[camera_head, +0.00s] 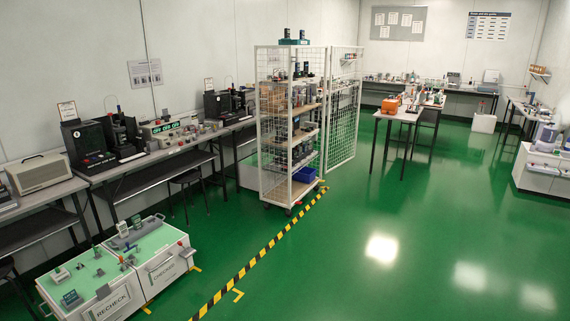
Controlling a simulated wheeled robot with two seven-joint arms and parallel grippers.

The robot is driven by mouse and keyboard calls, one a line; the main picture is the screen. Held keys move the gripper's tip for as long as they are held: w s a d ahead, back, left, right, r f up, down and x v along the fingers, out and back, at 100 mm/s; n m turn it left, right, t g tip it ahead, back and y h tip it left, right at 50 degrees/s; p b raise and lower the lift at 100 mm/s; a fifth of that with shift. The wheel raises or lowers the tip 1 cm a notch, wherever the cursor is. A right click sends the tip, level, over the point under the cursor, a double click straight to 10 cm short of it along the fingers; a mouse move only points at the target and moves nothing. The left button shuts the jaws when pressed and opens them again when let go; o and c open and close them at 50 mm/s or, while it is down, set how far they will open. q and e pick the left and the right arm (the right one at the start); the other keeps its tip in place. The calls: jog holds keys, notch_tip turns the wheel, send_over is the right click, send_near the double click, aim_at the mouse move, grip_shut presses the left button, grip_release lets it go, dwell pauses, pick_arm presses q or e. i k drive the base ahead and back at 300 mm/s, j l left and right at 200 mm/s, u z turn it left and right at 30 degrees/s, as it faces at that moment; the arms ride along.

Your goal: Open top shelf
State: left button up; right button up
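A tall white wire-mesh cage shelf (290,130) on castors stands left of centre. Its mesh door (343,115) stands swung out to the right, so the front is uncovered. The top shelf (303,79) inside holds small dark items, and lower shelves hold several more. Dark green devices (293,40) stand on the cage's roof. Neither of my grippers shows in the head view.
Benches with testers (110,160) line the left wall. Two white cabinets (120,275) marked RECHECK and CHECKED stand at lower left. A yellow-black floor stripe (262,250) runs past the cage. A table (398,116) stands behind right. The green floor at right is clear.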

aim_at(298, 77)
jog(key=i+z, duration=0.1)
jog(key=i, duration=2.1)
